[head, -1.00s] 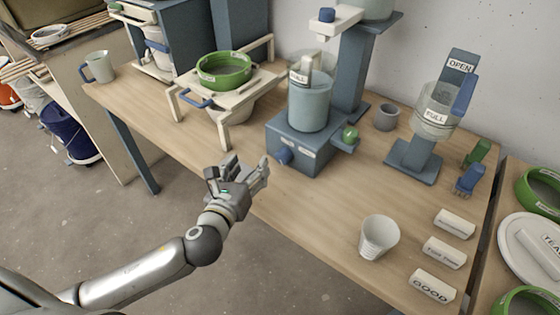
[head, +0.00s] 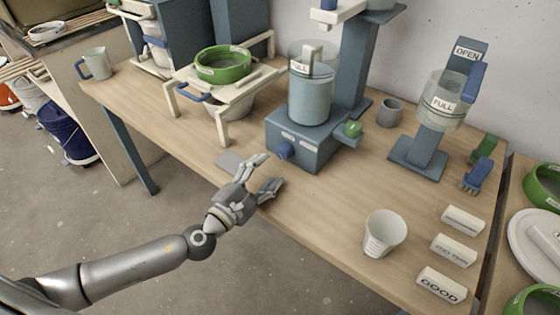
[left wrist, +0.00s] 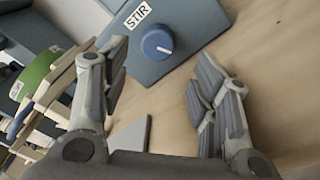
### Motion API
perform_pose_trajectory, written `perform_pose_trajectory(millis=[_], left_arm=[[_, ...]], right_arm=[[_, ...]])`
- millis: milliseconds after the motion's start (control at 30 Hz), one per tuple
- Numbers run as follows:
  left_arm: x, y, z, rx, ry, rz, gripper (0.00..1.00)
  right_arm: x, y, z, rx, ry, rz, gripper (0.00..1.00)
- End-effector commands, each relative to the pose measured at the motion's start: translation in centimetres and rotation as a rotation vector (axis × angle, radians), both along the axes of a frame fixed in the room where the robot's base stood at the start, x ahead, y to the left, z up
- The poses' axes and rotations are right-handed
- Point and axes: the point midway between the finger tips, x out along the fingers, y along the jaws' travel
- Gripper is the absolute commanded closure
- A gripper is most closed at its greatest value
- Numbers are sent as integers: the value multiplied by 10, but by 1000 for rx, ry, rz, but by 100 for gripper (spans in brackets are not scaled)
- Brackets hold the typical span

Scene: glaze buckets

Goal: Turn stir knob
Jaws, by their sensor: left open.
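The stir knob (head: 285,150) is a round blue knob on the front of the blue-grey mixer base (head: 309,151). In the left wrist view the knob (left wrist: 157,44) shows a white pointer line and sits beside a STIR label (left wrist: 138,14). My left gripper (head: 273,172) is open and empty over the table's front edge, just in front of and below the knob. In the left wrist view its two fingers (left wrist: 160,85) are spread, with the knob beyond them, apart from both. My right gripper is not in view.
A green-ringed sieve (head: 223,66) on a wooden stand is to the left. A white cup (head: 383,233) stands at front right. A flat grey plate (head: 229,161) lies near the table edge.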

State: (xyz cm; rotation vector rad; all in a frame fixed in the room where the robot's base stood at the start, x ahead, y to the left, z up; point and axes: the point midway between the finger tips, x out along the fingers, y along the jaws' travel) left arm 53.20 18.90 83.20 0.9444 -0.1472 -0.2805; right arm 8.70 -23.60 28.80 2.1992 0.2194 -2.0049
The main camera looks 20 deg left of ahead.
Motion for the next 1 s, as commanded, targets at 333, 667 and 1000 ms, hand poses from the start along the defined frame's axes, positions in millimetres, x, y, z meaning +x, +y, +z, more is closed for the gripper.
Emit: perform_pose_trajectory(millis=[333, 667, 1000], left_arm=[[58, -17, 4, -1, 1, 2, 42], [68, -20, 3, 0, 2, 1, 42], [68, -20, 3, 0, 2, 1, 70]], right_arm=[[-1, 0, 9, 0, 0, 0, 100], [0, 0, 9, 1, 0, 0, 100], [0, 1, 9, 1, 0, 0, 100]])
